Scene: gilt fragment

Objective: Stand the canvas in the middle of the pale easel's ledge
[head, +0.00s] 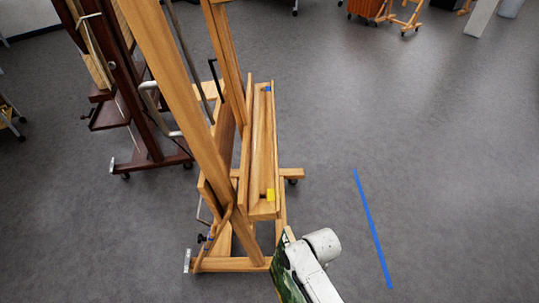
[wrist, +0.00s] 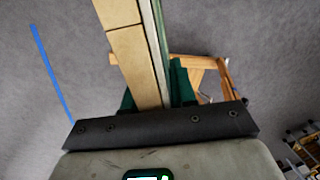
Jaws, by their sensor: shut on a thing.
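The pale easel (head: 178,105) stands left of centre in the head view. Its long ledge (head: 262,150) runs away from me and looks empty, with a yellow mark near its close end and a blue mark at its far end. The canvas (head: 289,281) is at the bottom edge, its dark green painted face partly visible and much of it out of frame. My gripper (wrist: 153,92) is shut on the canvas, whose wooden stretcher bar (wrist: 130,50) passes between the green fingers in the wrist view. The canvas is near the ledge's close end, apart from the ledge as far as I can tell.
A dark brown easel (head: 125,100) stands behind and left of the pale one. A blue tape strip (head: 372,228) lies on the grey floor at right. The floor (head: 430,140) right of the ledge is clear. Other wheeled furniture (head: 385,12) is far back.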

